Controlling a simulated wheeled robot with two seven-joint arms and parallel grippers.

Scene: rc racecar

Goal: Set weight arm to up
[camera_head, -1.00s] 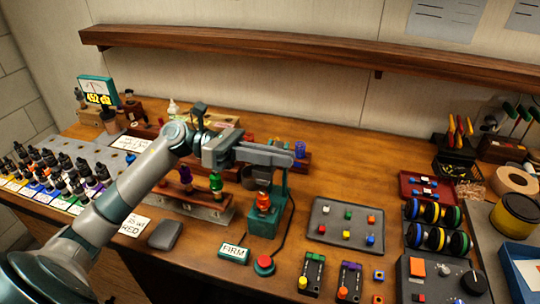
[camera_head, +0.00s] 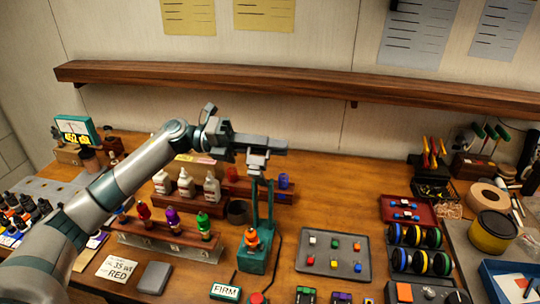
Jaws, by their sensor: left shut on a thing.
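A teal press-like stand (camera_head: 257,258) sits on the workbench, with an orange and red piece (camera_head: 251,239) on its base and two thin teal uprights (camera_head: 270,205). My left gripper (camera_head: 257,168) is above the stand, at the top of the uprights. It is shut on what appears to be the weight arm, which its fingers and wrist mostly hide. I cannot tell the exact angle of the weight arm. My right gripper is not in view.
A rack of colored bottles (camera_head: 165,233) stands left of the stand. A grey tray of colored cubes (camera_head: 333,265) lies to the right. A FIRM sign (camera_head: 225,291) and a red button (camera_head: 257,298) are in front. A wooden shelf (camera_head: 290,82) runs behind.

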